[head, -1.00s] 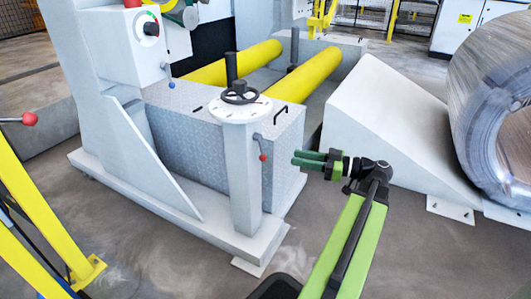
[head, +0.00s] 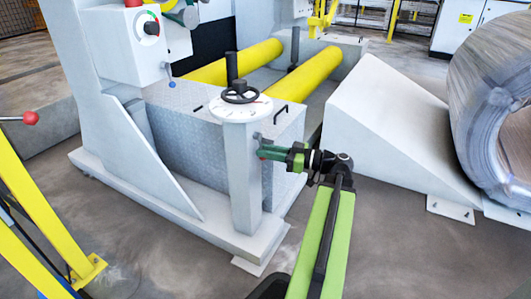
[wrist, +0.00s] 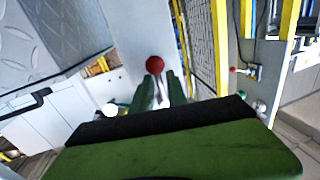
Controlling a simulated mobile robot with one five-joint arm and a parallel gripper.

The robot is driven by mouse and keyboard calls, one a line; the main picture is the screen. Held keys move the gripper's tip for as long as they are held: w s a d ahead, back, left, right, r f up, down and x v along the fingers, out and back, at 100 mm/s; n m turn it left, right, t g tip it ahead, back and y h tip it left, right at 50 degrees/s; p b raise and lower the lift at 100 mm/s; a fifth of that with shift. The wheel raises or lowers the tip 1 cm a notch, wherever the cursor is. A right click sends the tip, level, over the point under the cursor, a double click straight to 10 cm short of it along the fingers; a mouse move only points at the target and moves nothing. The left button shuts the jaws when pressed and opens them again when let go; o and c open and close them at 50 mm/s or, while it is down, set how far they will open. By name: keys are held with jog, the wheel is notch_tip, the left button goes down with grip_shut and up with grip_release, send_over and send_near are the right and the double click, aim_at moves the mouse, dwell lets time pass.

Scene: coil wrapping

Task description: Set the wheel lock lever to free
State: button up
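The wheel lock lever shows as a red ball knob (wrist: 155,64) in the wrist view, just beyond my fingertips and in line with the gap between them. In the head view the lever sits on the side of the pale pedestal (head: 242,175), below the dark handwheel (head: 240,93) and its white dial (head: 222,109); my fingers mostly cover it there. My gripper (head: 264,151) reaches in from the right, its green fingers close to the pedestal. In the wrist view the fingers (wrist: 159,80) are apart, with nothing seen clasped between them. Contact with the knob cannot be told.
A patterned metal box (head: 190,130) stands behind the pedestal, with yellow rollers (head: 308,75) beyond. A white wedge (head: 385,130) and a large coil (head: 490,110) are at right. Another red-knobbed lever (head: 31,118) is at far left.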

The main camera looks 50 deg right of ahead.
grip_shut()
jog(key=shift+a, duration=0.1)
dwell(0.9)
